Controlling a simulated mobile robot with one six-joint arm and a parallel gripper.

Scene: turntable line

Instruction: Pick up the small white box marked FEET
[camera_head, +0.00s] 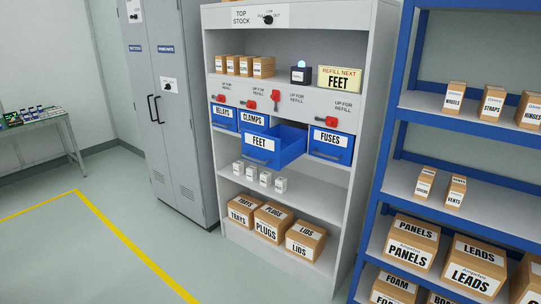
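Several small white boxes stand in a row on the open shelf below the drawers of the grey cabinet. I see a leftmost white box (238,168), a second (252,173), a third (266,179) and a rightmost one (280,185). Their labels are too small to read, so I cannot tell which is marked FEET. A blue drawer labelled FEET (260,151) is pulled out above them. A yellow sign (340,79) on the upper shelf also reads FEET. My gripper is not in view.
Blue drawers RELAYS (224,117), CLAMPS (253,120) and FUSES (329,146) surround the open one, which overhangs the white boxes' shelf. Cartons (270,222) fill the bottom shelf. A blue rack (406,150) stands right, a grey locker (172,100) left. The front floor is clear.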

